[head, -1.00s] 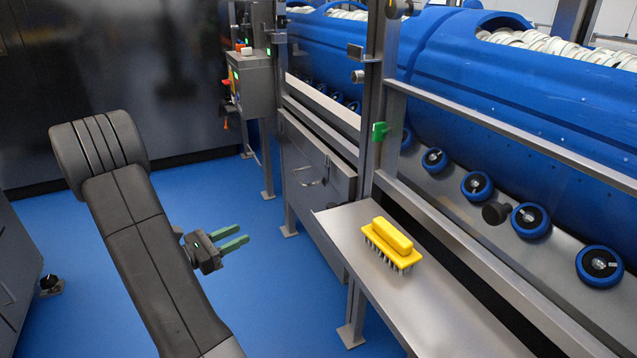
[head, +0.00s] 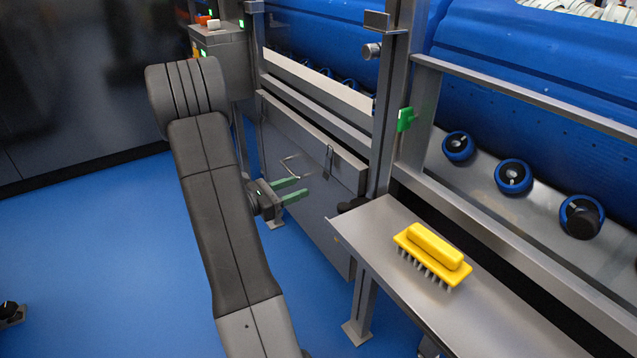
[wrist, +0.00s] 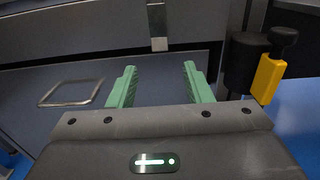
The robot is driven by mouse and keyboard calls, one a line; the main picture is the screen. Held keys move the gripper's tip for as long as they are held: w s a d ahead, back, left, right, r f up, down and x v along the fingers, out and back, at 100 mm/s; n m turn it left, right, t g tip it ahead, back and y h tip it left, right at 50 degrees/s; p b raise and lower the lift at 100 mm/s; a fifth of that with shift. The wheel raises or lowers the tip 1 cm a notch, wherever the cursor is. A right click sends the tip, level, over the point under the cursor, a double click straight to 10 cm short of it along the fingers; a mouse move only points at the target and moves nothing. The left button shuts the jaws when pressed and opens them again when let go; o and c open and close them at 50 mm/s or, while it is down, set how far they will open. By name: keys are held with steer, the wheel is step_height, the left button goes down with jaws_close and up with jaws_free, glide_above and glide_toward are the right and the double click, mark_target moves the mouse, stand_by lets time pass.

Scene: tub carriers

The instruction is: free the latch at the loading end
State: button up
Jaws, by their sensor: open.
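My gripper (head: 302,187) is open and empty in front of a grey drawer-like panel (head: 325,212) under the blue tub machine. A metal strap, perhaps the latch (head: 329,160), hangs from the panel's upper edge. In the wrist view this strap (wrist: 157,25) is ahead of and between the two green fingers (wrist: 160,70), apart from them. A wire handle (wrist: 70,93) is left of the fingers. A black knob with a yellow piece (wrist: 268,78) is at the right; I cannot tell what it belongs to.
A steel shelf (head: 375,240) with a yellow brush (head: 433,252) on it juts out right of my gripper. A green block (head: 404,119) is on the upright post. A control box (head: 222,55) stands behind. The blue floor (head: 100,250) at left is mostly clear.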

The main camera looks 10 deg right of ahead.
mark_target(325, 177)
steer(key=b+x, duration=0.1)
steer(key=x, duration=0.6)
steer(key=shift+w+d, duration=0.1)
steer(key=shift+d, duration=0.1)
steer(key=shift+c, duration=0.4)
